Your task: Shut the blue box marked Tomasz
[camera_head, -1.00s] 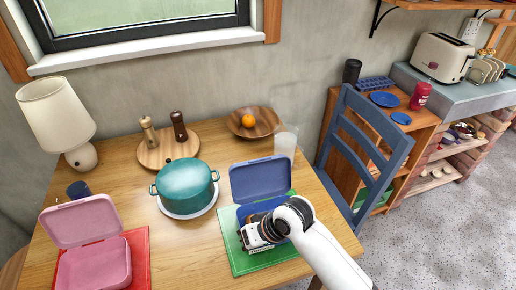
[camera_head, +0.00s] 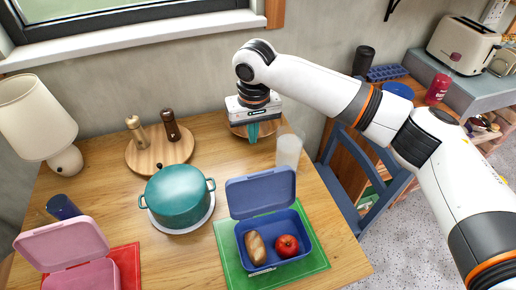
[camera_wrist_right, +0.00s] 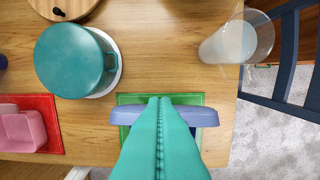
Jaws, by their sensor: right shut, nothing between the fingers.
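The blue box (camera_head: 279,262) stands on a green mat at the front of the table. Its lid (camera_head: 261,193) is up, leaning back at the rear edge. A bread roll (camera_head: 255,248) and a red apple (camera_head: 287,246) lie inside. A small label (camera_head: 262,272) on its front is too small to read. My right gripper (camera_head: 253,137) is shut and empty, above the table behind the lid and apart from it. In the right wrist view the teal fingers (camera_wrist_right: 160,101) are pressed together in front of the lid (camera_wrist_right: 206,116), hiding its middle. My left gripper is not in view.
A clear cup (camera_head: 289,150) stands right of the gripper, behind the box. A teal pot (camera_head: 177,197) is left of the lid. An open pink box (camera_head: 62,243) sits on a red mat at left.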

